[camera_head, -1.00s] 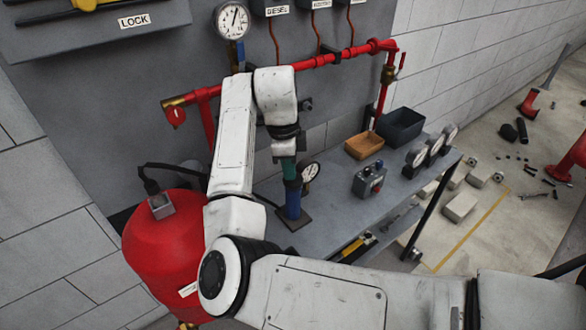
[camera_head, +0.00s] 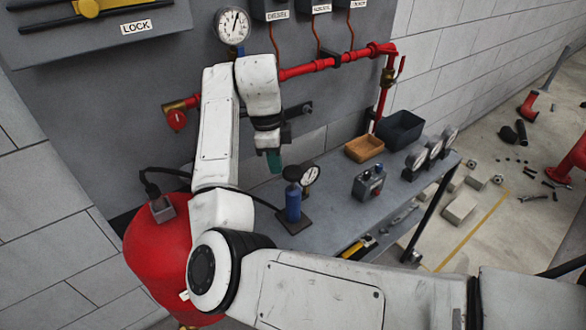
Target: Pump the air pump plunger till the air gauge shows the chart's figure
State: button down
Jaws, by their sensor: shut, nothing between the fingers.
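The air pump (camera_head: 293,206) is a small upright blue cylinder on a dark base plate on the grey bench. Its plunger shows as a dark round knob (camera_head: 292,173) at the top. The air gauge (camera_head: 310,175), white-faced, stands just behind and right of the pump. Its needle is too small to read. My gripper (camera_head: 273,164), with teal fingers, points down a little left of and above the knob, apart from it in the picture. It is shut and empty. I cannot make out a chart.
A grey control box (camera_head: 369,183), a wooden tray (camera_head: 364,149), a dark bin (camera_head: 399,130) and three gauges (camera_head: 432,147) stand farther right on the bench. A red tank (camera_head: 160,250) is at left. Red pipe (camera_head: 325,60) runs along the wall behind.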

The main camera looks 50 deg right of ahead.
notch_tip(320, 180, up, 9)
jog(key=shift+w+a+p, duration=0.3)
jog(key=shift+w+p, duration=0.15)
jog(key=shift+s, duration=0.1)
dwell(0.6)
